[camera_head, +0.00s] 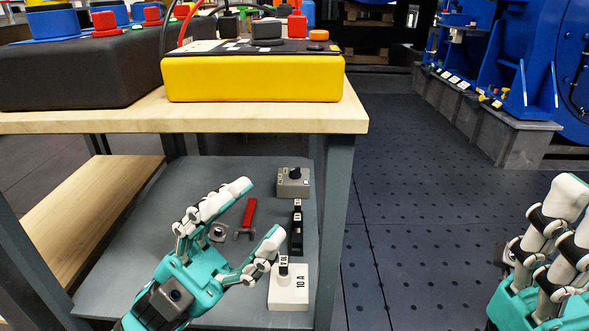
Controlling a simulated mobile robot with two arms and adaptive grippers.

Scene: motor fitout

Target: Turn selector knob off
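A small grey box with a round black knob (294,174) on top stands at the back right of the lower grey shelf, and it looks like the selector. The knob's setting is too small to read. My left gripper (256,214) is over the shelf, to the left of and nearer than the grey box. Its fingers are spread apart with nothing between them, and it is clear of the knob. My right gripper (556,222) is at the right edge, over the floor and away from the table. It is partly cut off, and its opening cannot be judged.
On the shelf (145,230) lie a red-handled tool (248,217), a narrow black part (297,230) and a white block marked 10 A (289,288). The wooden tabletop (250,120) overhangs the shelf and bears a yellow case (252,78). A table leg (335,200) stands right of the grey box.

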